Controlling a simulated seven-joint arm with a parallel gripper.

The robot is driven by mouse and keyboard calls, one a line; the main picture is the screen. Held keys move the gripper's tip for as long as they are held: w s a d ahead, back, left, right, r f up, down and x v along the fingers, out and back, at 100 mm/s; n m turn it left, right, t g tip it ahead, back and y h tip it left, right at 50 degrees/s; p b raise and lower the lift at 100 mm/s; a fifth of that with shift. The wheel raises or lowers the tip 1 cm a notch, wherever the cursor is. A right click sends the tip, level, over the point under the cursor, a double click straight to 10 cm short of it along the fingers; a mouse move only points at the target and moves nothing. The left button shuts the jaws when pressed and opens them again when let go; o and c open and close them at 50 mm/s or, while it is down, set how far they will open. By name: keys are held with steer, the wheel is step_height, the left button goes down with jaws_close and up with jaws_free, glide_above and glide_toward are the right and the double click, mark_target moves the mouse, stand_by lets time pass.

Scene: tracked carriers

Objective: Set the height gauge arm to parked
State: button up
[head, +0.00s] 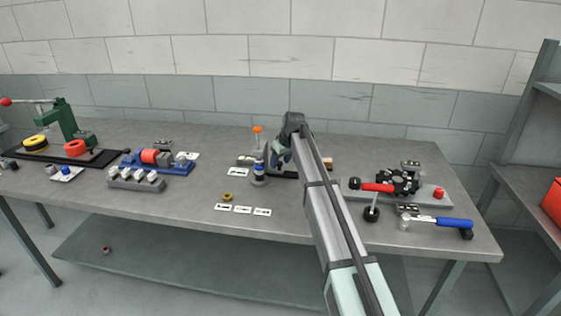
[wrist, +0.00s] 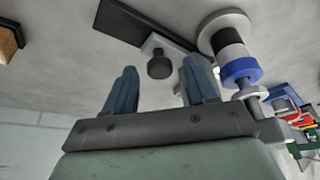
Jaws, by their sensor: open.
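My gripper (head: 281,156) is at the back middle of the bench in the head view, and my own arm hides part of what is there. In the wrist view, my gripper (wrist: 160,72) has its two blue fingers apart. A small dark round knob (wrist: 159,67) on a pale block shows in the gap between them; I cannot tell how deep it sits. The block joins a long black bar (wrist: 150,25). A post with a blue ring (wrist: 240,70) stands just right of the fingers; it also shows in the head view (head: 259,172). I cannot tell for sure which part is the gauge arm.
An orange-topped post (head: 257,130) stands behind the blue-ringed one. A blue fixture (head: 181,165) is at left.

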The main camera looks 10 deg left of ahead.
steer(key=shift+a+f, duration=0.1)
steer(key=shift+f, duration=0.1)
steer(key=shift+c, duration=0.5)
jaws_close()
